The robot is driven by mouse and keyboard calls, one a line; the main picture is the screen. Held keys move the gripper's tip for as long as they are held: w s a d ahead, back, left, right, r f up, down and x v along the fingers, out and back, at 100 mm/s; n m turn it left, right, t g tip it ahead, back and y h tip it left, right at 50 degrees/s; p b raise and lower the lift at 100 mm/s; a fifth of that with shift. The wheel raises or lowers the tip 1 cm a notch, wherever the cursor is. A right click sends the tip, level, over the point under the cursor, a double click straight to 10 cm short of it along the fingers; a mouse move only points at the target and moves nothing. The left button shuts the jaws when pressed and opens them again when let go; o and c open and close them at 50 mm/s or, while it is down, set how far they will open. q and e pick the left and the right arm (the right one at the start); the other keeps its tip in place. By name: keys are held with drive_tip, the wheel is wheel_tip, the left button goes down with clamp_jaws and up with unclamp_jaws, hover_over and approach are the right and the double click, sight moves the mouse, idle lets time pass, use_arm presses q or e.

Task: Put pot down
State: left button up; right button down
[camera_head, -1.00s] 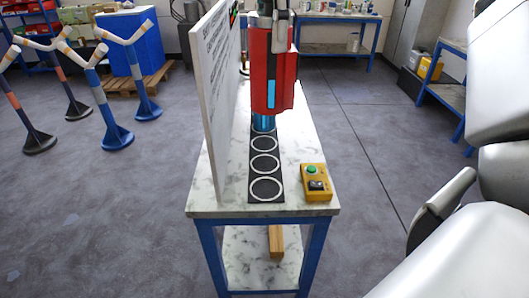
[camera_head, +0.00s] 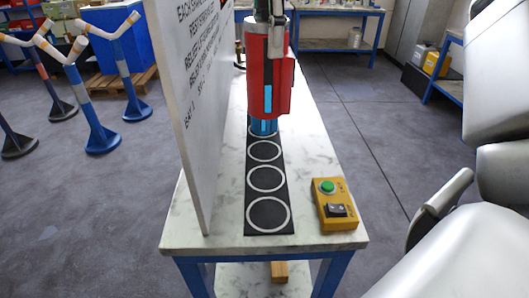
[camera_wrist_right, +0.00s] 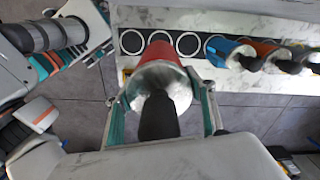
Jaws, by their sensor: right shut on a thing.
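A red pot (camera_head: 262,75) with a cyan window strip hangs upright above the table in the head view. It also shows in the right wrist view (camera_wrist_right: 168,51) between my gripper's fingers. My right gripper (camera_head: 270,14) comes in from the top and is shut on the pot's upper end; most of it is cut off by the frame. A blue pot (camera_head: 262,128) stands on the mat, mostly hidden behind the red one. Several near rings (camera_head: 268,229) on the black mat are empty. My left gripper is not in view.
The marble-topped table (camera_head: 308,150) carries a white lettered board (camera_head: 196,110) left of the mat and a yellow button box (camera_head: 335,219) at the near right. Blue and orange pots (camera_wrist_right: 266,46) stand close together in the right wrist view.

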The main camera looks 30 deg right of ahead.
drive_tip(key=b, duration=0.3)
hover_over(267, 109)
drive_tip(key=w+d, duration=0.2)
drive_tip(key=w, duration=0.1)
drive_tip(key=f, duration=0.7)
drive_tip(key=shift+w+d+f, duration=0.15)
drive_tip(key=shift+d, duration=0.05)
wheel_tip(267, 109, down, 8)
drive_tip(key=shift+b, duration=1)
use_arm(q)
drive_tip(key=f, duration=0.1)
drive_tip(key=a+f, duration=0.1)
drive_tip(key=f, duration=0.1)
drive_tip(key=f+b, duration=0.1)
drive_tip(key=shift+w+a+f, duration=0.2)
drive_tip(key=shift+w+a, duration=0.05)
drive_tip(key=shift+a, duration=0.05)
use_arm(e)
wheel_tip(267, 109, down, 4)
drive_tip(key=shift+f, duration=0.15)
drive_tip(key=c, duration=0.8)
unclamp_jaws()
drive_tip(key=shift+f, duration=0.15)
drive_tip(key=shift+c, duration=0.2)
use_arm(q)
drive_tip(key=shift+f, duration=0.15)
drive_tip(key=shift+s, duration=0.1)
